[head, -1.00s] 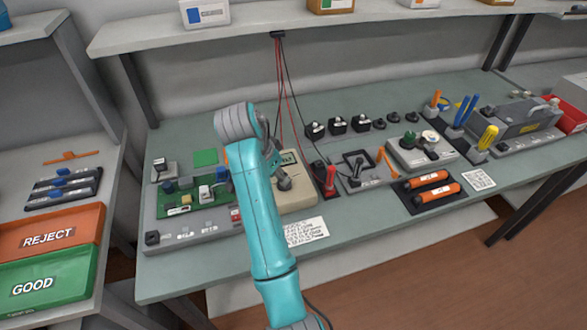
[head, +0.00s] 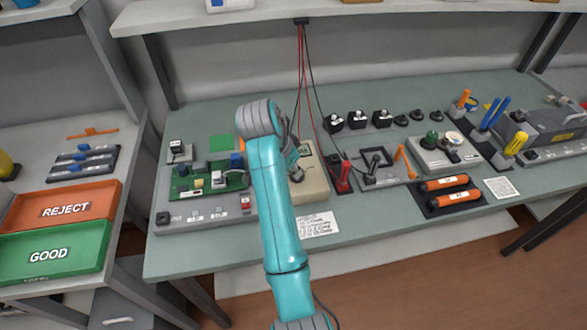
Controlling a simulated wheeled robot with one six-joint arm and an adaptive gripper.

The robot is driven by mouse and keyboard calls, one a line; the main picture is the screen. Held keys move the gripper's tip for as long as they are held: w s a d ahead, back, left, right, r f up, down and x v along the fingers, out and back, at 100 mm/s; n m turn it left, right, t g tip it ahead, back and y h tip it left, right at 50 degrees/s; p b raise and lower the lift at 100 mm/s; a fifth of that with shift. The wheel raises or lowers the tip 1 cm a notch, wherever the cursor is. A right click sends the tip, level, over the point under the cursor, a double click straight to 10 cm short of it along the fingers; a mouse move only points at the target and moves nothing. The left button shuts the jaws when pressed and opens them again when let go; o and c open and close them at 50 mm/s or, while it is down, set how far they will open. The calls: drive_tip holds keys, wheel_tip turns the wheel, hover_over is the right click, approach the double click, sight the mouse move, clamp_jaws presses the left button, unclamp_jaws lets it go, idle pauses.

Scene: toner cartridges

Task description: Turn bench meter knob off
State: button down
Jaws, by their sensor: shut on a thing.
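The bench meter (head: 315,190) is a beige box on the green bench top, just right of my teal arm. Its small greenish display (head: 305,149) shows at the top, partly covered by my arm, and I cannot read it. A grey knob (head: 297,175) is on its face. My gripper (head: 295,168) is at the knob, shut on it. My wrist and forearm hide the fingers in part and the meter's left side. The knob's pointer direction cannot be made out.
A circuit board fixture (head: 200,215) stands left of the meter. A red probe holder (head: 342,178) stands close on its right, and dark and red leads (head: 303,80) hang from the shelf behind. A printed card (head: 314,225) lies in front.

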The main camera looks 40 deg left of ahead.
drive_tip(key=n+y, duration=0.1)
drive_tip(key=n, duration=0.3)
drive_tip(key=n+y, duration=0.1)
drive_tip(key=n, duration=0.1)
drive_tip(key=shift+d+y, duration=0.3)
drive_tip(key=shift+d, duration=0.1)
drive_tip(key=n, duration=0.2)
drive_tip(key=n+g+y, duration=0.1)
drive_tip(key=n, duration=0.1)
drive_tip(key=n+y, duration=0.1)
drive_tip(key=n, duration=0.1)
drive_tip(key=shift+w+d+n+g, duration=0.3)
drive_tip(key=shift+n+g, duration=0.1)
drive_tip(key=n, duration=0.1)
drive_tip(key=n+g, duration=0.1)
drive_tip(key=n, duration=0.1)
drive_tip(key=n+g, duration=0.1)
drive_tip(key=n, duration=0.1)
drive_tip(key=shift+w+d+y, duration=0.1)
drive_tip(key=shift+w+y, duration=0.2)
drive_tip(key=n, duration=0.2)
drive_tip(key=n+g, duration=0.1)
drive_tip(key=n, duration=0.1)
drive_tip(key=n+g, duration=0.1)
drive_tip(key=n, duration=0.1)
drive_tip(key=shift+w, duration=0.3)
drive_tip(key=c, duration=1.2)
unclamp_jaws()
drive_tip(key=shift+c, duration=0.2)
